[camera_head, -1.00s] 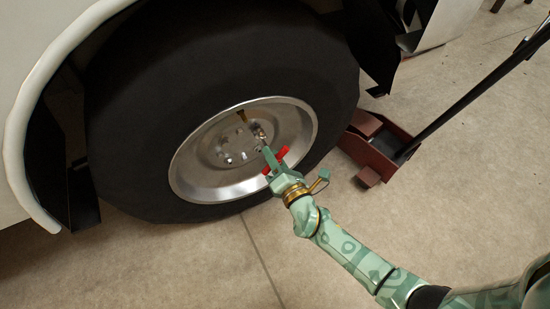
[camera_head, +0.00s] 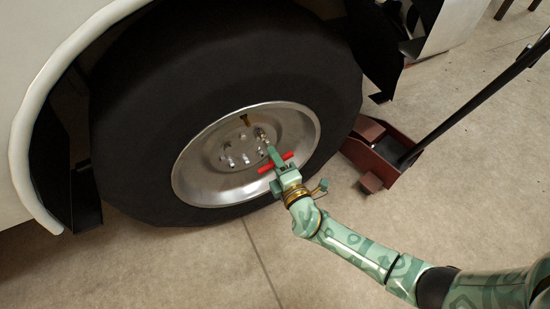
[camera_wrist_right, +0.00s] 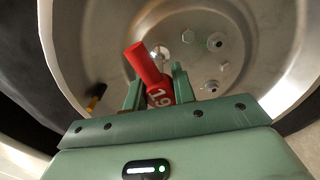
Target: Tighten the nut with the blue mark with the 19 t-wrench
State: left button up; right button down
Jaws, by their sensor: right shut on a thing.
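The red 19 T-wrench (camera_head: 288,156) is at the wheel's right side, its handle nearly level in the head view. My right gripper (camera_head: 274,163) is shut on the handle; the right wrist view shows the red bar (camera_wrist_right: 143,64) with a white "19" between the fingers (camera_wrist_right: 157,88). The wrench's metal end reaches the upper-right nut area (camera_head: 261,134); whether it sits over a nut is hidden. Several bare wheel nuts (camera_head: 228,161) show on the silver rim (camera_head: 196,179), also seen in the wrist view (camera_wrist_right: 215,41). I see no blue mark. My left gripper is out of view.
The black tyre (camera_head: 135,140) surrounds the rim under the white fender (camera_head: 30,110). A red floor jack (camera_head: 375,152) with a long black handle (camera_head: 480,97) stands right of the wheel. The floor in front is clear.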

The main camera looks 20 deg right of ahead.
jog(key=shift+w+d+r+m, duration=0.1)
jog(key=shift+w+r+m, duration=0.2)
jog(key=m, duration=0.5)
jog(key=shift+m, duration=1)
jog(key=shift+w+m, duration=0.1)
jog(key=shift+m, duration=1.1)
jog(key=shift+s+f, duration=0.2)
jog(key=shift+s, duration=0.95)
